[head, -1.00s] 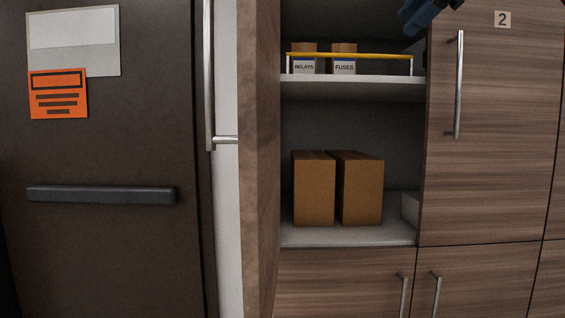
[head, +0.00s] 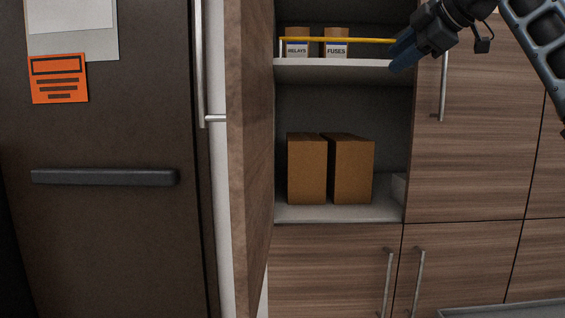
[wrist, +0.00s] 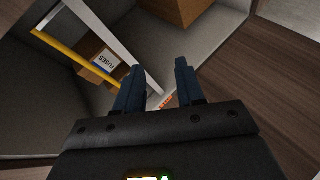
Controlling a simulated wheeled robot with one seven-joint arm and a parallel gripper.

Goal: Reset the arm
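My gripper (head: 397,56) is at the upper right of the head view, in front of the right end of the open cabinet's upper shelf. In the wrist view my gripper (wrist: 158,88) shows its two dark blue fingers apart with nothing between them. My arm reaches in from the upper right corner. The relays box (head: 298,45) and the fuses box (head: 336,45) stand on the upper shelf behind a yellow bar (head: 340,40). The fuses box also shows in the wrist view (wrist: 103,62).
Two brown boxes (head: 307,170) (head: 350,170) stand on the lower shelf (head: 330,212). An open cabinet door (head: 250,160) is at their left. A closed wooden door (head: 470,140) is at the right. A dark door (head: 110,230) with an orange notice (head: 58,78) fills the left.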

